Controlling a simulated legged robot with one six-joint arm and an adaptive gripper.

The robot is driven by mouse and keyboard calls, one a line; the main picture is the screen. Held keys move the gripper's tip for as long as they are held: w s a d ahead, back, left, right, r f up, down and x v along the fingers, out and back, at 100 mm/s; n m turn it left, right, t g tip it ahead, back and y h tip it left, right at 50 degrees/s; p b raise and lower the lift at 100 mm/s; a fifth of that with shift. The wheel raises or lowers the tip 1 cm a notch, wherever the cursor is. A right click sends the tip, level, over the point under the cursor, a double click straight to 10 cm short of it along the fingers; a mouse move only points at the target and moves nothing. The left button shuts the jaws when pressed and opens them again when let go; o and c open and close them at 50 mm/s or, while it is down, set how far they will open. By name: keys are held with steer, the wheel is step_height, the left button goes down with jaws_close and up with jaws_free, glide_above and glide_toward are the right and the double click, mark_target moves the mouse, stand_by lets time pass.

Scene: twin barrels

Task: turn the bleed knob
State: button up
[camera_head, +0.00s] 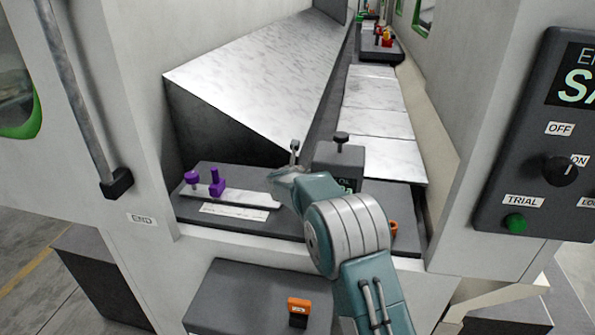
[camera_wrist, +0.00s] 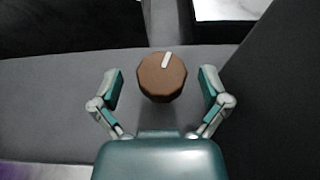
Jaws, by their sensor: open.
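A brown faceted knob (camera_wrist: 162,78), which I take to be the bleed knob, is in the upper middle of the wrist view. A white pointer mark on it leans slightly right of straight up. My gripper (camera_wrist: 160,72) is open, with one finger on each side of the knob and a visible gap on both sides. In the head view my gripper (camera_head: 294,153) is over the dark panel in the machine bay, and the brown knob cannot be made out there, probably behind my arm.
Two purple fittings (camera_head: 217,181) stand on a light plate at the left. A grey box with a black-topped knob (camera_head: 342,138) stands close beside my gripper. An orange part (camera_head: 393,230) is right of my arm. A control panel (camera_head: 535,205) is at the right, and bay walls close both sides.

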steer(key=shift+w+d+f, duration=0.15)
steer(key=shift+w+f, duration=0.05)
steer(key=shift+w, duration=0.25)
steer(key=c, duration=1.2)
steer(key=shift+o, duration=0.2)
steer(key=shift+r, duration=0.1)
steer(key=shift+n+y, duration=0.3)
steer(key=shift+y, duration=0.1)
steer(key=shift+n+y, duration=0.4)
